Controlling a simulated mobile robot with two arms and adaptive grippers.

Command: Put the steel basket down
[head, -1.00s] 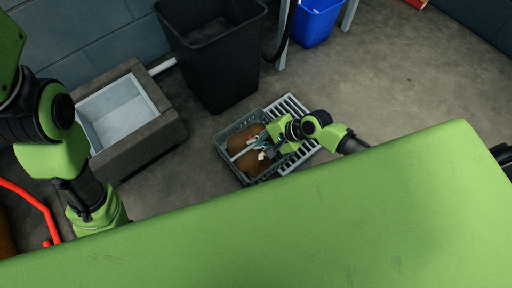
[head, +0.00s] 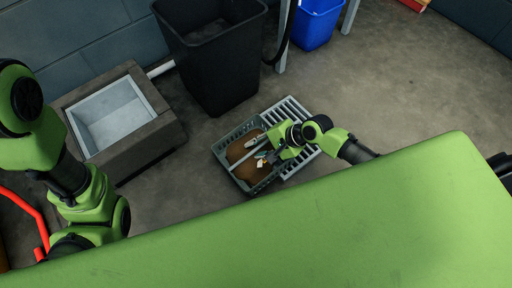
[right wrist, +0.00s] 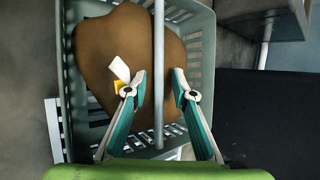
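The steel basket (head: 226,168) is a grey-green slotted basket at the middle of the head view, low at the floor beside a slotted grate. It also shows in the right wrist view (right wrist: 202,60). A thin bar handle (right wrist: 158,50) runs across its top. A large brown lump (right wrist: 105,45) lies inside with a small white and yellow piece near it. My right gripper (right wrist: 160,88) is over the basket. Its two fingers stand apart, one each side of the handle, with gaps to the bar. My left arm is at the left edge; its gripper fingers do not show.
The slotted grate (head: 290,108) lies right of the basket, partly under my right arm. A black bin (head: 215,60) stands behind. A stone-edged sink (head: 150,135) is to the left, and a blue bin (head: 318,22) at the back. The floor to the right is clear.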

